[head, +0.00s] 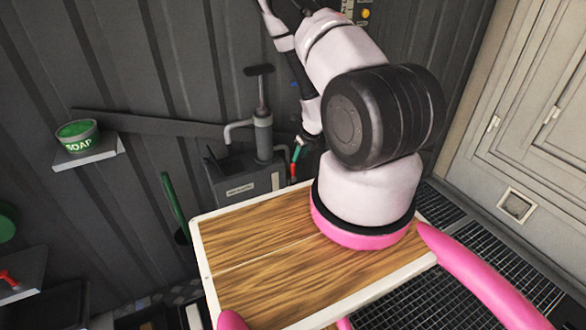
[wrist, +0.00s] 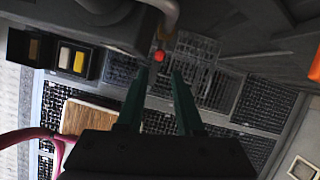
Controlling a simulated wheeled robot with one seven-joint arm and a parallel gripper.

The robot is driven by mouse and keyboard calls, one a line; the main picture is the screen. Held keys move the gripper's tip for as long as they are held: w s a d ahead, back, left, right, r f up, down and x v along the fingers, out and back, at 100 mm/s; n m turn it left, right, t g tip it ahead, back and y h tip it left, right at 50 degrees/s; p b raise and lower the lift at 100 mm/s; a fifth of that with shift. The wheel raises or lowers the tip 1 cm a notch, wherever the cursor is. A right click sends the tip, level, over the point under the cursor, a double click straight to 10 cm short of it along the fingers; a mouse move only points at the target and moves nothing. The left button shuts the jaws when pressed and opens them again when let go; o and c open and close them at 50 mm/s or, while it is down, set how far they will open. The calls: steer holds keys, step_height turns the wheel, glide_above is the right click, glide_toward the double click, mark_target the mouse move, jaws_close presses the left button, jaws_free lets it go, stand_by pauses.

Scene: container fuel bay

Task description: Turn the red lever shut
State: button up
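A small red round end, which looks like the lever's tip (wrist: 159,57), shows in the wrist view just beyond my fingertips, below a grey pipe (wrist: 166,14). My gripper (wrist: 160,73) has two green fingers spread apart, with the red end in line with the gap between them. I cannot tell whether it lies between the fingers or farther off. In the head view, a green finger of my gripper (head: 296,153) shows beside the grey pump unit (head: 246,177), with small red parts next to it. The lever's body and pivot are hidden or too small to read.
A wooden-topped board (head: 250,250) with a white rim lies below my arm. A soap tub (head: 77,134) stands on a wall shelf at left. Another red item (head: 9,281) lies on a lower left shelf. Dark floor grating (head: 450,255) and a pale door (head: 540,120) are at right.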

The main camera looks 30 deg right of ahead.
mark_target(293, 168)
steer(key=x, duration=1)
steer(key=shift+w+f, duration=0.15)
steer(key=shift+w, duration=0.05)
jaws_close()
stand_by(1.1)
